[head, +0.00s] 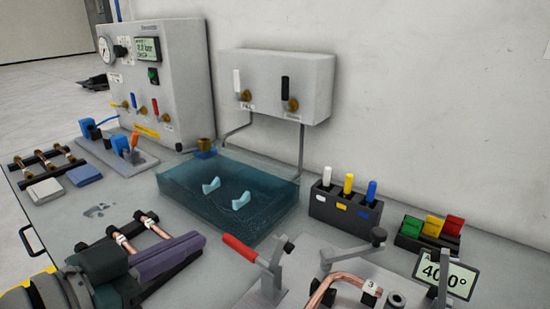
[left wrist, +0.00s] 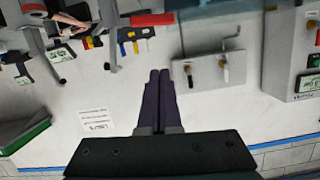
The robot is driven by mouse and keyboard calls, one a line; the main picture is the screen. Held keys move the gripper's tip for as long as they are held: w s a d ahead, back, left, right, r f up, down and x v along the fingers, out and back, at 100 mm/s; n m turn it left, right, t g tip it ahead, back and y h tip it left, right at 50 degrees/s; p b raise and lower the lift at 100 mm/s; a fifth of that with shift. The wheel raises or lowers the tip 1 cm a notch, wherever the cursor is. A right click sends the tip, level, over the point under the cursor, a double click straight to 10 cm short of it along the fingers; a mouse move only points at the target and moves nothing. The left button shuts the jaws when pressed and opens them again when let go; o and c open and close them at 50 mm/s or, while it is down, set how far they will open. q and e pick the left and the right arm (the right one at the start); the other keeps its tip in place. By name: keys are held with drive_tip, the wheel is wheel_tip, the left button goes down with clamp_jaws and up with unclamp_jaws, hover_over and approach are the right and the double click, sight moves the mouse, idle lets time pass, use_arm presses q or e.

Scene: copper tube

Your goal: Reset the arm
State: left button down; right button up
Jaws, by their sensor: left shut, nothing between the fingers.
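My left gripper (head: 196,242) is at the lower left of the head view, above the near left part of the bench. Its purple fingers are together with nothing between them and point to the right. Copper tubes with white tags (head: 125,243) on a dark rack show just behind the gripper, partly hidden by it. The left wrist view shows the same closed fingers (left wrist: 160,75) against the pale wall, with the bench equipment appearing upside down. My right gripper is not seen.
A water tank (head: 228,215) with two pale pieces stands mid-bench. A red-handled clamp (head: 240,249) and a bender holding a copper tube (head: 335,287) are at the front. A marker holder (head: 345,213) is at right. A gauge box (head: 165,75) stands at back left.

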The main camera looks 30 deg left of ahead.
use_arm(q)
drive_tip(key=s+d+g, duration=0.9)
drive_tip(key=s+g, duration=0.2)
drive_tip(key=s, duration=0.1)
wheel_tip(320, 180, up, 36)
drive_tip(key=p, duration=3.6)
drive_tip(key=shift+s+f+g+y+p, duration=0.25)
drive_tip(key=shift+s+g+y+p, duration=0.05)
